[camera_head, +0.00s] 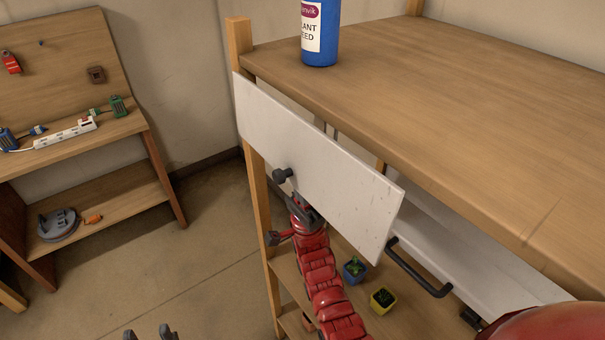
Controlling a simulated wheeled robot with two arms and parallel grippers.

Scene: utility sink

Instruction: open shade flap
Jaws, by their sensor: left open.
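The white shade flap (330,172) is a flat panel along the front of the shelf unit, below the wooden top. A short dark knob (283,175) sticks out from its lower left part.
A blue bottle (320,35) stands on the wooden top (440,80). Two small potted plants, one in a blue pot (354,270) and one in a yellow pot (382,299), stand below the flap. A black handle (418,270) sits right of them. A workbench (75,140) stands left, beyond open floor.

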